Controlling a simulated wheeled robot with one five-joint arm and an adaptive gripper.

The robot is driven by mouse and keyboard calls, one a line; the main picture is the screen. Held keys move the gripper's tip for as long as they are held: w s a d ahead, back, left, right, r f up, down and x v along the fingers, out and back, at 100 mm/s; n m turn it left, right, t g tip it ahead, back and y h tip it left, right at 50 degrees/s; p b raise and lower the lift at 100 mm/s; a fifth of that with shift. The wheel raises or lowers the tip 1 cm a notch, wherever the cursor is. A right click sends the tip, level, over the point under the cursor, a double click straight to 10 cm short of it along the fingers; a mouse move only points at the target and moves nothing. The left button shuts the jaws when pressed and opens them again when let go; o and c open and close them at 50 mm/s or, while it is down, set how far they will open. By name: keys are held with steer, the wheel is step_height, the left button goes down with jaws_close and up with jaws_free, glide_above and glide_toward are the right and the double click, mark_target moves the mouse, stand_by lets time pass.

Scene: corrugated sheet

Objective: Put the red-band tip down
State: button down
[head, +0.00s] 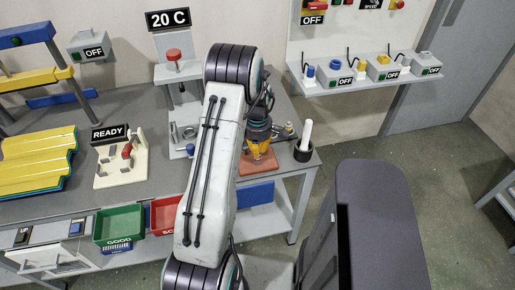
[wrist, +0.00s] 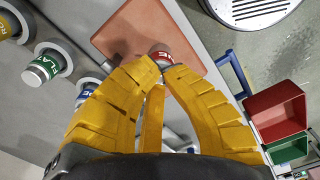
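The red-band tip (wrist: 161,54) shows in the wrist view between the ends of my gripper's yellow fingers, its red band with white lettering facing up. My gripper (wrist: 163,70) is closed in on it. The tip is over the near edge of the terracotta mat (wrist: 140,28); I cannot tell whether it touches. In the head view, my gripper (head: 259,150) points down over the mat (head: 265,166) at the bench's right end, and the fingers hide the tip.
In the wrist view, a green-band tip (wrist: 42,69) and a blue-band tip (wrist: 87,93) stand in round holders at left. A dark cup with a white rod (head: 304,150) stands right of the mat. A green bin (head: 120,228) hangs at the bench's front.

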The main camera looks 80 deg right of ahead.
steer(key=shift+f, duration=0.15)
steer(key=c, duration=1.9)
jaws_free()
steer(key=o, duration=0.5)
